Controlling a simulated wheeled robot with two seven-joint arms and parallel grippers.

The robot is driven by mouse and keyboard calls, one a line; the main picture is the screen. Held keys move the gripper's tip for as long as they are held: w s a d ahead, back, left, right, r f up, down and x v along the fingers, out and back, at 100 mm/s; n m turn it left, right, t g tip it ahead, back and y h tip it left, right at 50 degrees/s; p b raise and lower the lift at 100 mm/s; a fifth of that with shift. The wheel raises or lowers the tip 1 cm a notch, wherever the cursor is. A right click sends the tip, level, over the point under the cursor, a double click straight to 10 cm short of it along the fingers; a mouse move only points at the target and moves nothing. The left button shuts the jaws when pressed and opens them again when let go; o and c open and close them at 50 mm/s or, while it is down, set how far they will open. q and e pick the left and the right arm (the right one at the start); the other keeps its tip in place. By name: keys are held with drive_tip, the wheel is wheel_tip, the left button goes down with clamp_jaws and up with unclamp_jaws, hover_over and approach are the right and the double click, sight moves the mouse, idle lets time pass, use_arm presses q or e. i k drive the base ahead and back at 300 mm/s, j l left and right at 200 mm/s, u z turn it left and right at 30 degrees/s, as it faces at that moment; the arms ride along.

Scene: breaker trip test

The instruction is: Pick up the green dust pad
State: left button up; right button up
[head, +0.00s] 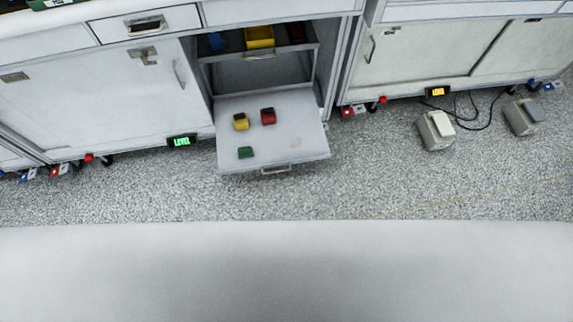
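A small flat green pad (246,153) lies on the light grey lowered door panel (285,145) of a cabinet, near its front left corner. A yellow block (240,121) and a red block (267,116) sit on the same panel, farther back than the green pad. Neither of my grippers is in the head view, so their state does not show.
Inside the open cabinet is a shelf with a yellow bin (259,37) and a blue item (215,41). A green-lit level display (181,141) is left of the panel.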

sight(245, 152)
drive_tip(key=k+j, duration=0.1)
drive_tip(key=k, duration=0.85)
